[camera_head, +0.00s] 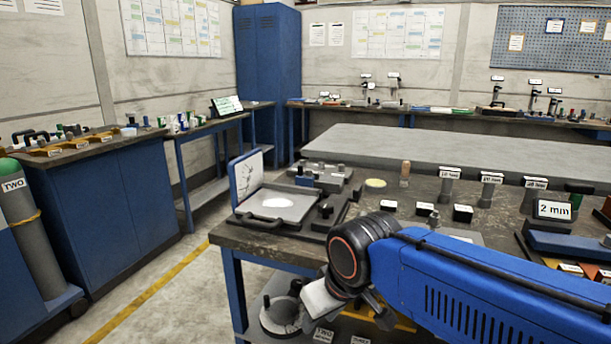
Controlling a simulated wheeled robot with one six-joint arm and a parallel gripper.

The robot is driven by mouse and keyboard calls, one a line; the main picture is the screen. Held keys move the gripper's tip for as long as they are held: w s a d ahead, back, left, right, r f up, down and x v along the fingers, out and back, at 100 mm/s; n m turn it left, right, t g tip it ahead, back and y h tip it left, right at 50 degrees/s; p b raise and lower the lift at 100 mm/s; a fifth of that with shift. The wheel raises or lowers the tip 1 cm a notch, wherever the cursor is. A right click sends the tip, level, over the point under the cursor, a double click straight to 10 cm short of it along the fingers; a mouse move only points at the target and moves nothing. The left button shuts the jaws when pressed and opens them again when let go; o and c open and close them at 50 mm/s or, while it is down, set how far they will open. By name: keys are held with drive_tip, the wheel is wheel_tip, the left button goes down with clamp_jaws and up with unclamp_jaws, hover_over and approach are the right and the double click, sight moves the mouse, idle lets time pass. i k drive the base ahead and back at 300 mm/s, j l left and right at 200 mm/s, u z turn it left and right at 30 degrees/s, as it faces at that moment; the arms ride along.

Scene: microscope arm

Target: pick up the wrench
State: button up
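I cannot make out a wrench for certain anywhere in this view. My blue arm reaches in from the lower right and ends in a black round joint over the front edge of the workbench (262,240). Below the joint hang a pale grey block and dark parts that seem to be my gripper (376,310). Its fingers are small and partly hidden behind the arm, so I cannot tell whether they are open or shut. My arm hides part of the bench's front and the shelf below.
Several labelled posts stand behind my arm, near a "2 mm" sign (554,210). A grey ring-shaped part (283,316) lies low under the bench. Open floor (165,300) lies left.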

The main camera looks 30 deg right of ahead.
sight(448, 174)
drive_tip(key=j+z, duration=0.15)
drive_tip(key=z, duration=0.3)
drive_tip(key=j+z, duration=0.15)
drive_tip(key=z, duration=0.25)
drive_tip(key=j+z, duration=0.15)
drive_tip(key=z, duration=0.3)
drive_tip(key=k+j+z, duration=0.1)
drive_tip(key=z, duration=0.35)
